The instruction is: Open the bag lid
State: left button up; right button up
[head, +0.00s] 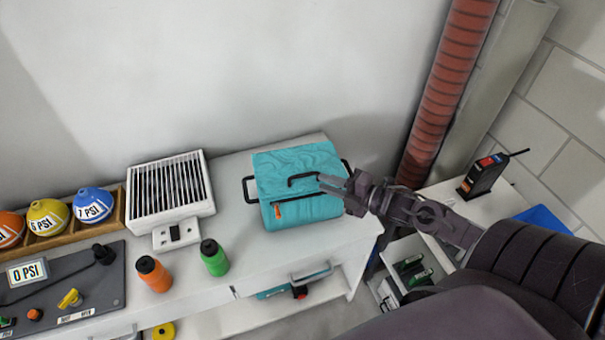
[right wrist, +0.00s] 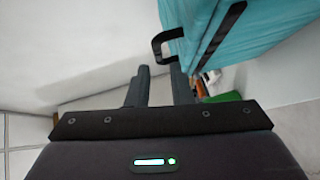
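The teal bag (head: 297,170) lies on the right part of the white shelf top. It has black handles at its left and right sides, a black handle on its lid (head: 300,160) and an orange tag at the front. The lid appears closed. My right gripper (head: 328,183) is over the right part of the bag, near the lid handle. In the right wrist view its two fingers (right wrist: 160,82) are apart with nothing held between them. The teal bag (right wrist: 262,30) and a black handle (right wrist: 167,44) show just past the fingertips there. My left gripper is not in view.
A white vent-like heater (head: 170,190) stands left of the bag. Orange (head: 153,275) and green (head: 214,258) bottles stand in front. A wooden rack of labelled balls (head: 92,205) is at the left. A red ribbed pipe (head: 445,95) and a radio (head: 485,175) are at the right.

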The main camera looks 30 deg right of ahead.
aim_at(306, 176)
jog(key=x, duration=0.3)
jog(key=p+x, duration=0.1)
jog(key=x, duration=0.2)
jog(key=shift+w+r, duration=0.15)
jog(key=shift+r, duration=0.05)
jog(key=shift+x, duration=0.85)
jog(key=shift+a+f, duration=0.1)
jog(key=shift+f, duration=0.05)
grip_shut()
